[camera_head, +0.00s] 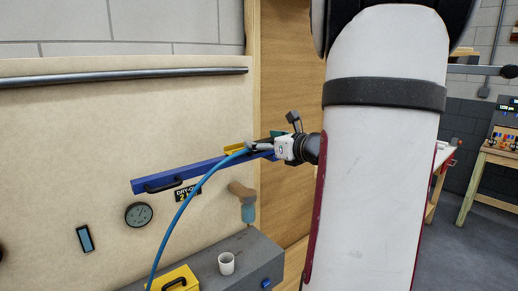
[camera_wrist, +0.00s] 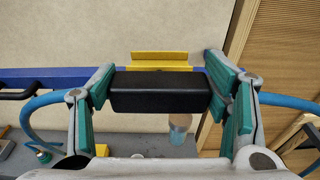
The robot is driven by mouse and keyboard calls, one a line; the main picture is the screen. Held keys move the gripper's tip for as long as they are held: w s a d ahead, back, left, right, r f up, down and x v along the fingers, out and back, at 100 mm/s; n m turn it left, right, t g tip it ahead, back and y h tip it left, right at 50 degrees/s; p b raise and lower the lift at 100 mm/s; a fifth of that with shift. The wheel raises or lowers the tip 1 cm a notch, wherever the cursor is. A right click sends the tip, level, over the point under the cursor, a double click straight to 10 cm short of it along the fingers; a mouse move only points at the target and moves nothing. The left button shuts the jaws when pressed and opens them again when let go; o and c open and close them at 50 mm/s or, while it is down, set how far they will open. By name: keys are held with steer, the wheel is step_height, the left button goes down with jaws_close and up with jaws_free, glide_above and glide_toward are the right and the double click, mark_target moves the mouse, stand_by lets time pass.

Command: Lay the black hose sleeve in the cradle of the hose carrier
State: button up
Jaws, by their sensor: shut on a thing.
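The black hose sleeve (camera_wrist: 160,92) is a dark block on the blue hose (camera_wrist: 275,99). My gripper (camera_wrist: 161,94) is shut on it, with a teal pad at each end of the sleeve. The yellow cradle (camera_wrist: 162,57) of the hose carrier shows just beyond the sleeve in the wrist view, and the sleeve hides its lower part. I cannot tell whether they touch. In the head view my gripper (camera_head: 265,144) is beside the cradle (camera_head: 234,149) on the blue carrier bar (camera_head: 165,179). The hose (camera_head: 184,205) hangs down in a curve; the sleeve is not clear there.
The carrier bar has a black handle (camera_head: 165,185) and runs along a beige panel (camera_head: 60,130) with a gauge (camera_head: 138,214). Below stands a grey cabinet (camera_head: 240,252) with a white cup (camera_head: 226,263) and a yellow box (camera_head: 176,280). A jar (camera_wrist: 180,127) shows below the sleeve.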

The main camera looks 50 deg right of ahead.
steer(key=shift+w, duration=0.1)
steer(key=shift+r+b+x, duration=0.25)
steer(key=shift+b+x, duration=0.45)
steer(key=shift+x, duration=1.1)
steer(key=shift+r+b+x, duration=0.25)
steer(key=shift+b+x, duration=0.5)
steer(key=shift+x, duration=1)
steer(key=shift+r+b+x, duration=0.25)
steer(key=shift+b+x, duration=0.45)
steer(key=shift+x, duration=1.1)
steer(key=shift+w+d, duration=0.1)
steer(key=shift+f+b, duration=0.7)
steer(key=shift+f, duration=0.3)
steer(key=o, duration=1.2)
steer(key=v, duration=1.2)
